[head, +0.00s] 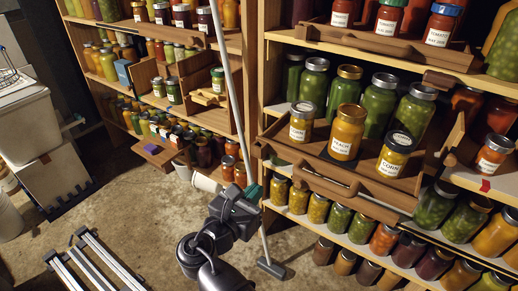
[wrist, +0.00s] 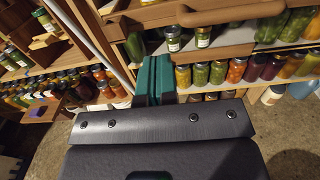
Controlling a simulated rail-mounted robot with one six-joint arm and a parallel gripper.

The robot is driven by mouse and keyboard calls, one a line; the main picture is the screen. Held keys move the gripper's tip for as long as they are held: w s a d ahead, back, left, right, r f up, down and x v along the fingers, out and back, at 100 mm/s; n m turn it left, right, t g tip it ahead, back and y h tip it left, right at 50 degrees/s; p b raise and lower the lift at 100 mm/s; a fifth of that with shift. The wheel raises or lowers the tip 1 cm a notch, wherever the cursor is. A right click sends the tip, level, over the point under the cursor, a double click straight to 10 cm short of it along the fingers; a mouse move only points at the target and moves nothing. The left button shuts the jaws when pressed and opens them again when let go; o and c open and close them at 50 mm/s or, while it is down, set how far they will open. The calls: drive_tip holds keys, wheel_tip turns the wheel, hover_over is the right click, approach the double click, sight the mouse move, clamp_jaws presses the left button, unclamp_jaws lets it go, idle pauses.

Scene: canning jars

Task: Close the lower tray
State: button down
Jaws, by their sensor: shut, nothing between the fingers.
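The lower tray (head: 345,187) is a wooden tray sticking out from the middle shelf of the right-hand rack in the head view. A peach jar (head: 346,132), a corn jar (head: 395,156) and another labelled jar (head: 302,122) stand upright near its front. My gripper (head: 251,190) is left of the tray's front left corner in the head view, apart from it in the picture. Its green fingers (wrist: 153,80) are together and empty in the wrist view. Wooden fronts and jars show beyond the fingers there; the gripper's body hides the lower part.
An upper tray (head: 390,42) with tomato jars sits above. Jars of several colours (head: 340,217) line the shelf below. A broom (head: 235,100) stands beside the rack, close to my gripper in the picture. The concrete floor (head: 130,210) is partly clear at left.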

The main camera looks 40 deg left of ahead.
drive_tip(key=a, duration=0.1)
approach(289, 151)
drive_tip(key=w, duration=0.7)
drive_tip(key=shift+w+a, duration=0.1)
drive_tip(key=shift+w, duration=0.15)
